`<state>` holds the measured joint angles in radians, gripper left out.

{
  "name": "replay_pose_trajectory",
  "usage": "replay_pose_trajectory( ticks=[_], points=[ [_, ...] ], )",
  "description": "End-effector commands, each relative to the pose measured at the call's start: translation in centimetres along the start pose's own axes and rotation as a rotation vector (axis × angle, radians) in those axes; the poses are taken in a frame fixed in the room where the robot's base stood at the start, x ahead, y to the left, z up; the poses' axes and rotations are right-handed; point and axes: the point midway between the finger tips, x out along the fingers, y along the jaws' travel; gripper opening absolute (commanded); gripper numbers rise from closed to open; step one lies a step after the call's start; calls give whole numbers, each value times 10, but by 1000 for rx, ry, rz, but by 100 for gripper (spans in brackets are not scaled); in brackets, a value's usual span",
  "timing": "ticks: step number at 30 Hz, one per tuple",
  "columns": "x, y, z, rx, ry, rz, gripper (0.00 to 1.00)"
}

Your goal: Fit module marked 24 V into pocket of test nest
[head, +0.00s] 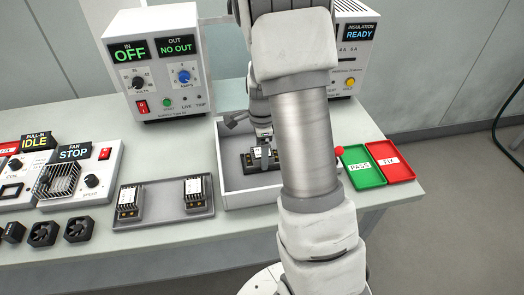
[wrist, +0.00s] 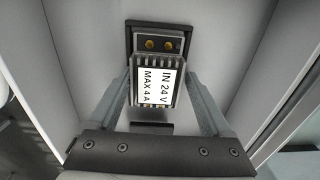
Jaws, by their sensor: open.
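The module marked IN 24 V, MAX 4 A (wrist: 154,85) has a white label, a finned grey body and two brass contacts at its far end. It sits at the black test nest (wrist: 131,40) in the white-walled box; I cannot tell how deep it sits in the pocket. My gripper (wrist: 158,92) is open, with one finger on each side of the module. In the head view, my gripper (head: 264,143) is low in the box over the black nest (head: 247,160); my arm hides the box's right part.
The white box (head: 238,201) has raised walls around the nest. Left of it, a grey tray (head: 165,213) holds two similar modules (head: 130,203). A green PASS tray (head: 361,170) and red FAIL tray (head: 392,165) lie right. A power supply (head: 160,65) stands behind.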

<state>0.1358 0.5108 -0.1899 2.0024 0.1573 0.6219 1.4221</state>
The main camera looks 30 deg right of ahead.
Motion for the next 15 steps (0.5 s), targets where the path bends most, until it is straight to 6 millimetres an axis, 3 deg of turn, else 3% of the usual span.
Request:
replay_pose_trajectory(
  ticks=[1,4,15],
  points=[
    [3,10,0,-1,0,29,100],
    [-13,8,1,-2,0,26,100],
    [-98,4,1,-1,-1,18,100]
  ],
)
